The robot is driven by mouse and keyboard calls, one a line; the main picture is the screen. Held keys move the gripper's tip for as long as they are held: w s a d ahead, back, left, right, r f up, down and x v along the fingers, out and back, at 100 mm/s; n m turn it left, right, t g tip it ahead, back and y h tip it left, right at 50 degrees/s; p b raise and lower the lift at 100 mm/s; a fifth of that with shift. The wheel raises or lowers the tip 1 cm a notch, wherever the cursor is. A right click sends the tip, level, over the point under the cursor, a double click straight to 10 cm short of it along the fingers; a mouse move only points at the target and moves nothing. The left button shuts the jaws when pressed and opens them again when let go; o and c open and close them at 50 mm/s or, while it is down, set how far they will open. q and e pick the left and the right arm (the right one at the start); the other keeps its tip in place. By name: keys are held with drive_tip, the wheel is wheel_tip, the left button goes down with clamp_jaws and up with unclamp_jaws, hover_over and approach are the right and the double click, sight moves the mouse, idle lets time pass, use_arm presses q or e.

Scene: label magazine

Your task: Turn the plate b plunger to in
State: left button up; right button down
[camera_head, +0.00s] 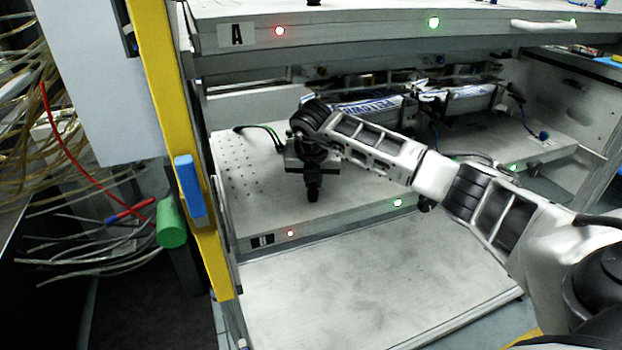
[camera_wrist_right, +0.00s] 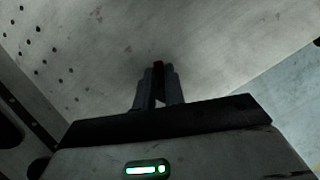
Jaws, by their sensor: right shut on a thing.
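Plate B (camera_head: 350,213) is the lower perforated grey shelf, with a black "B" label (camera_head: 265,240) on its front edge. My right gripper (camera_head: 313,194) points down at the front part of plate B. In the right wrist view its two fingers (camera_wrist_right: 159,88) are close together around a small dark, reddish-tipped piece, the plate B plunger (camera_wrist_right: 158,65). The fingers hide most of the plunger, so its in or out setting cannot be read. The left gripper is not in view.
A yellow post (camera_head: 180,130) stands at left. The lower panel (camera_head: 370,285) is bare.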

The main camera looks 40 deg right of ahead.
drive_tip(key=m, duration=0.2)
drive_tip(key=shift+s+d+m+g+h, duration=0.15)
drive_tip(key=shift+m+g+h, duration=0.25)
drive_tip(key=m, duration=0.1)
drive_tip(key=m+g, duration=0.1)
drive_tip(key=shift+s+d+m, duration=0.1)
drive_tip(key=shift+s+m, duration=0.1)
drive_tip(key=shift+m, duration=0.2)
drive_tip(key=m, duration=0.2)
drive_tip(key=m+g+h, duration=0.1)
drive_tip(key=m, duration=0.1)
drive_tip(key=shift+s+g, duration=0.3)
drive_tip(key=shift+s, duration=0.05)
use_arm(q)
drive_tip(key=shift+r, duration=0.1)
use_arm(e)
drive_tip(key=shift+s+m+g, duration=0.25)
drive_tip(key=shift+m+g, duration=0.35)
drive_tip(key=shift+m, duration=1.1)
drive_tip(key=c, duration=1.5)
unclamp_jaws()
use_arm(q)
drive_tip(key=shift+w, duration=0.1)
